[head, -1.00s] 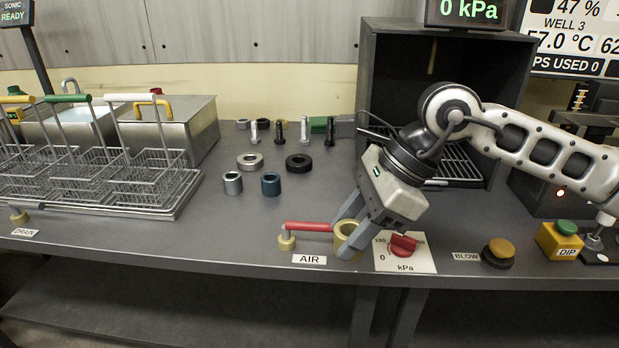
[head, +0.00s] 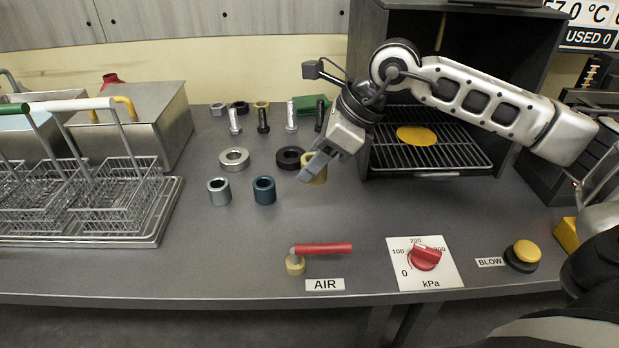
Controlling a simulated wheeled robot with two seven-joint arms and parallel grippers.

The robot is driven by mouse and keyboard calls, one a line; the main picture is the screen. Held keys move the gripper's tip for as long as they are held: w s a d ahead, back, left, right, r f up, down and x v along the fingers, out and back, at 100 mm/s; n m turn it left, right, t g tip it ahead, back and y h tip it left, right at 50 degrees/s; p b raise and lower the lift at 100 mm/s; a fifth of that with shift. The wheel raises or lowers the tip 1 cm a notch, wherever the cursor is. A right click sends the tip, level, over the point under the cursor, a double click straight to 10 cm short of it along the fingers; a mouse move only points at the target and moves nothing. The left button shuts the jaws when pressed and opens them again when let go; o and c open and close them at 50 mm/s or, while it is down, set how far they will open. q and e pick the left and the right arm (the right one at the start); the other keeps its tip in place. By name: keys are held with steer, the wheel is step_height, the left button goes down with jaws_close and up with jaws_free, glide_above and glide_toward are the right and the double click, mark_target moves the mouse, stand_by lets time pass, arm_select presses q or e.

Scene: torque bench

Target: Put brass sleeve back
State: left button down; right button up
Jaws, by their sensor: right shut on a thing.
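My right gripper (head: 316,168) is shut on the brass sleeve (head: 319,176), a short yellowish ring-shaped tube. The fingers hide part of the sleeve. It is to the right of the blue sleeve (head: 264,190) and close to the black ring (head: 290,158). I cannot tell whether its bottom touches the bench. A silver sleeve (head: 219,191) stands left of the blue one. My left gripper is not in view.
Behind are a silver ring (head: 234,159) and several upright bolts (head: 263,121). Wire baskets (head: 118,192) stand at left. An open chamber at right has a rack (head: 430,158) with a yellow disc (head: 416,135). The red AIR lever (head: 322,249) and pressure dial (head: 425,258) are in front.

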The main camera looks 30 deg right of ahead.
steer(key=w+f, duration=0.1)
steer(key=f, duration=0.1)
steer(key=w+d+f, duration=0.1)
steer(key=w+f, duration=0.1)
steer(key=w+d+f, duration=0.1)
steer(key=f, duration=0.1)
steer(key=shift+w+d, duration=0.1)
steer(key=shift+w, duration=0.15)
steer(key=shift+f, duration=1.45)
steer(key=shift+f, duration=0.1)
steer(key=o, duration=1.2)
steer(key=v, duration=1.2)
steer(key=shift+w+d, duration=0.1)
